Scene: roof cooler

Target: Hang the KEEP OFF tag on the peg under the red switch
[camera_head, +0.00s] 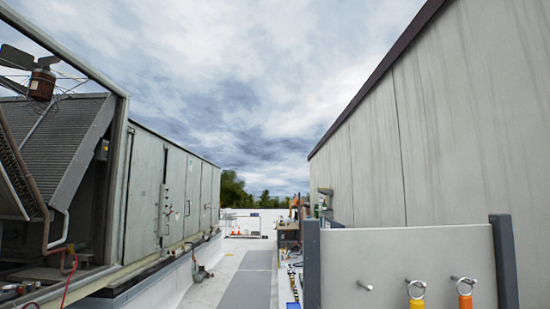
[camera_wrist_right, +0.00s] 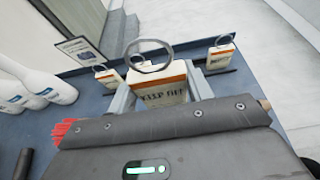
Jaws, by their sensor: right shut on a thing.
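The KEEP OFF tag (camera_wrist_right: 172,94) shows in the right wrist view as a cream tag with an orange-brown band and a large metal ring (camera_wrist_right: 150,55) at its top. My right gripper (camera_wrist_right: 160,86) is shut on this tag, with its pale fingers on either side of it, above a blue-grey surface. Part of the tag's lettering is hidden behind the gripper body. The red switch and the peg under it cannot be made out in either view. My left gripper is not in view.
Two similar ringed tags (camera_wrist_right: 220,57), (camera_wrist_right: 106,76), a small sign (camera_wrist_right: 80,48), white bottles (camera_wrist_right: 45,84) and a red item (camera_wrist_right: 65,131) are on the blue-grey surface (camera_wrist_right: 85,108). In the head view, a grey panel (camera_head: 400,255) has a bare peg (camera_head: 364,286) and yellow and orange hanging items (camera_head: 465,299).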

